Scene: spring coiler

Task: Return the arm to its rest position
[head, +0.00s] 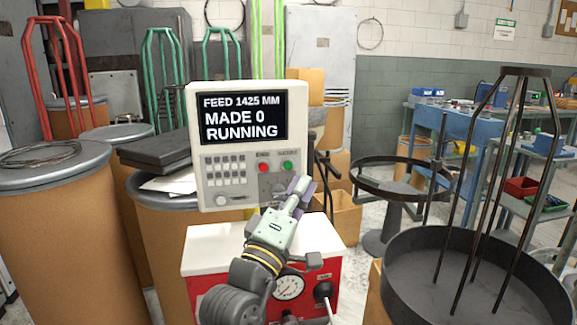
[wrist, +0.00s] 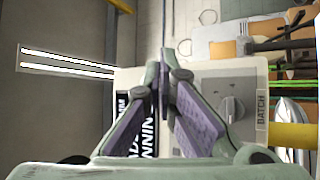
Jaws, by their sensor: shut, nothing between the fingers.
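My gripper (head: 302,190) is in front of the lower right of the control panel (head: 240,180), just below the green button (head: 287,165) and the red button (head: 263,168). Its fingers are shut and empty; in the wrist view the fingertips (wrist: 163,62) meet. The panel's screen (head: 243,118) reads "FEED 1425 MM, MADE 0, RUNNING". In the wrist view a knob (wrist: 232,109) beside the word "BATCH" shows to the right of my fingers. I cannot tell whether the fingers touch the panel. My arm reaches up from the bottom of the head view.
A red and white machine (head: 215,245) with a gauge (head: 288,287) stands below the panel. Brown drums (head: 60,230) stand on the left. A black round tray with upright rods (head: 400,280) is at the right. A blue workbench (head: 470,140) is behind it.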

